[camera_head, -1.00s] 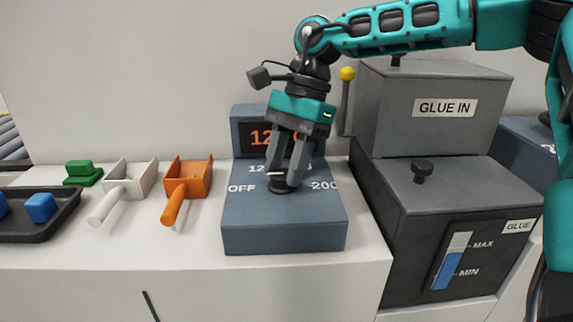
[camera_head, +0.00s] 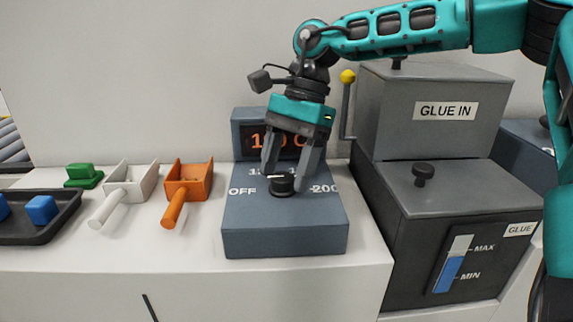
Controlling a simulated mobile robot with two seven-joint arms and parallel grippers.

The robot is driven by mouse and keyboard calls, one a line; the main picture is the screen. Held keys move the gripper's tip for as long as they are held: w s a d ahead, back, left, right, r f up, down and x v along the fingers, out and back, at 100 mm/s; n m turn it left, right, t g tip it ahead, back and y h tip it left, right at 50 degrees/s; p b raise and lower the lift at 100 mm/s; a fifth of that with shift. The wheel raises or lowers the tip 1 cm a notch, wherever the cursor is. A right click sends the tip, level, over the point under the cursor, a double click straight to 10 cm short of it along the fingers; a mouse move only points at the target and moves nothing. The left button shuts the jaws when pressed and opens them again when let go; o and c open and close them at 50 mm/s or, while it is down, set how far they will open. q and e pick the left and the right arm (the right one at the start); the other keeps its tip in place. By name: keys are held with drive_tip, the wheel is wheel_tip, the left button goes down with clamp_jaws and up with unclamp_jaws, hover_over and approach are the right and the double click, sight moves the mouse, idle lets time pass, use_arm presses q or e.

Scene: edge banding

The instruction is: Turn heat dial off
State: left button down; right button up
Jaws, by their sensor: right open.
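The heat dial (camera_head: 282,187) is a short black knob with a pale mark on top. It sits on the blue-grey control box (camera_head: 285,240), between the labels OFF at left and 200 at right; a label behind it is partly hidden. I cannot tell exactly where the mark points. My right gripper (camera_head: 285,181) points down over the dial with its fingers open, one to each side of it, apart from the knob. An orange-lit display (camera_head: 243,135) behind it is partly covered by the gripper. My left gripper is not in view.
An orange scoop (camera_head: 190,180), a white scoop (camera_head: 127,185) and a green block (camera_head: 83,176) stand left of the box. A dark tray (camera_head: 60,225) holds blue blocks. The grey glue machine (camera_head: 400,230) with a yellow-tipped lever (camera_head: 347,77) stands close at right.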

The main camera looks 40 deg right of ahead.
drive_tip(key=shift+r, duration=0.1)
drive_tip(key=p+v, duration=0.1)
drive_tip(key=v, duration=1.1)
drive_tip(key=shift+d+r+p, duration=0.25)
drive_tip(key=shift+r+p, duration=0.05)
drive_tip(key=shift+p, duration=0.05)
drive_tip(key=shift+f, duration=0.1)
